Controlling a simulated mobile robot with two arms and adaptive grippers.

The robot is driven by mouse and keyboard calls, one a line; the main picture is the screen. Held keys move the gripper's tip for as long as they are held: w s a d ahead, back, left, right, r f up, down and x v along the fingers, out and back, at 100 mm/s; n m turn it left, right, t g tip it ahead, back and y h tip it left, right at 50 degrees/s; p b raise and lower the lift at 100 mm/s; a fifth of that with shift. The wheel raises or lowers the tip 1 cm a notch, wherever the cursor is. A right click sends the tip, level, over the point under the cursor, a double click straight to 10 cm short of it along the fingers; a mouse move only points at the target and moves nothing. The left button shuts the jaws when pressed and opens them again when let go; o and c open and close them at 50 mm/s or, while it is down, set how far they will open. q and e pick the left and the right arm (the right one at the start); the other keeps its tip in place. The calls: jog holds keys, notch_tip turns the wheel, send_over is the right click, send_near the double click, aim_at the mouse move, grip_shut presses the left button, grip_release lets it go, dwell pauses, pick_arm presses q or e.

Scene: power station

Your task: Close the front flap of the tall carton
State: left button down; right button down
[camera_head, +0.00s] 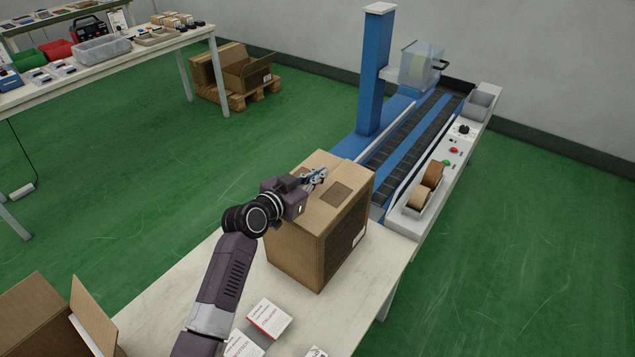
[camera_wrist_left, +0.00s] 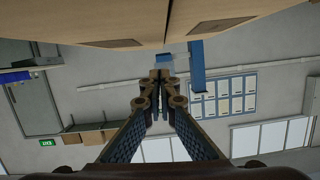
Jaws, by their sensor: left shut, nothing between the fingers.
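The tall brown carton (camera_head: 305,240) stands upright on the white table. Its top (camera_head: 325,165) looks covered by flaps lying about flat, with a dark square mark on it; my arm hides part of its near left edge, so I cannot tell exactly how the front flap lies. My left gripper (camera_head: 318,177) is shut and empty, at the carton's top; contact is unclear. In the left wrist view the closed fingertips (camera_wrist_left: 161,76) show below the brown carton panels (camera_wrist_left: 130,20), which fill the upper edge. My right gripper is not in view.
A blue and white conveyor machine (camera_head: 430,120) with a post stands just behind the carton. White-and-red boxes (camera_head: 268,317) lie on the near table. An open carton (camera_head: 40,320) is at lower left.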

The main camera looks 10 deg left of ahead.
aim_at(317, 189)
pick_arm(q)
jog(key=shift+a+f, duration=0.2)
jog(key=shift+f, duration=1.35)
